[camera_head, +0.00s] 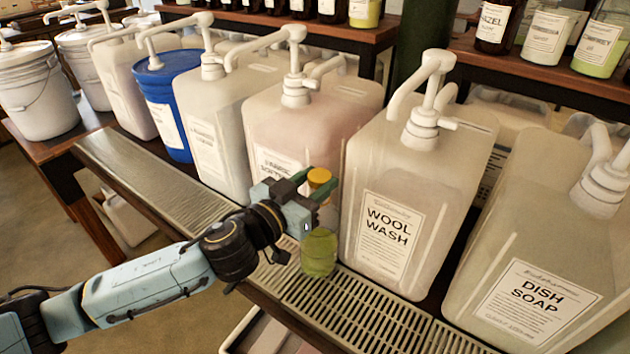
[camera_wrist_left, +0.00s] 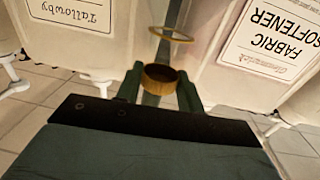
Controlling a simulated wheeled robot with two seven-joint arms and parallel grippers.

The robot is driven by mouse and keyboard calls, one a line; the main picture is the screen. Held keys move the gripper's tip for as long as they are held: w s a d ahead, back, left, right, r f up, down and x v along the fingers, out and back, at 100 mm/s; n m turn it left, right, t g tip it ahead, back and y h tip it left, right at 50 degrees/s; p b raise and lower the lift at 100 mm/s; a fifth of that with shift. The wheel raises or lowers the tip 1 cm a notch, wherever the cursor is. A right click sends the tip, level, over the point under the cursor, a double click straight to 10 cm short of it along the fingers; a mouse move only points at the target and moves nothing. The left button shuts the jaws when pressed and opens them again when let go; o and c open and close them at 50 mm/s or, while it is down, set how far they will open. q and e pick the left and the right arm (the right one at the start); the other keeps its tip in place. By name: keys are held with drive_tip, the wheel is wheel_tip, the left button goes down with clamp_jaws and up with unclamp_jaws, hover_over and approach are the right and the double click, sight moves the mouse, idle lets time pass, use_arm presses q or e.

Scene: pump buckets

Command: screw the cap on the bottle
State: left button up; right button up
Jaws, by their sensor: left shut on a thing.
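My left gripper (camera_head: 308,187) reaches in from the left and is shut on a yellow cap (camera_head: 319,177). In the left wrist view the cap (camera_wrist_left: 160,77) sits between the two green fingers (camera_wrist_left: 160,88). A small clear bottle (camera_head: 319,252) with yellow-green liquid stands on the drip grate, below the cap and gripper. The gripper partly hides the bottle's upper part, so I cannot tell whether cap and neck touch. A thin yellowish ring (camera_wrist_left: 170,35) shows beyond the cap in the wrist view. My right gripper is out of view.
The metal drip grate (camera_head: 340,300) runs along the shelf front. Behind it stand large pump jugs, including fabric softener (camera_head: 270,125), wool wash (camera_head: 388,225) and dish soap (camera_head: 537,300). A blue bucket (camera_head: 165,85) stands farther left. The grate's left part is clear.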

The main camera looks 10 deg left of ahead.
sight(319, 234)
use_arm(q)
drive_tip(key=shift+f, duration=0.3)
drive_tip(key=shift+f, duration=0.15)
drive_tip(key=shift+f+b, duration=0.3)
drive_tip(key=shift+b, duration=0.15)
drive_tip(key=shift+f, duration=0.2)
idle(0.3)
drive_tip(key=shift+f+b, duration=0.45)
drive_tip(key=shift+f, duration=0.3)
idle(0.6)
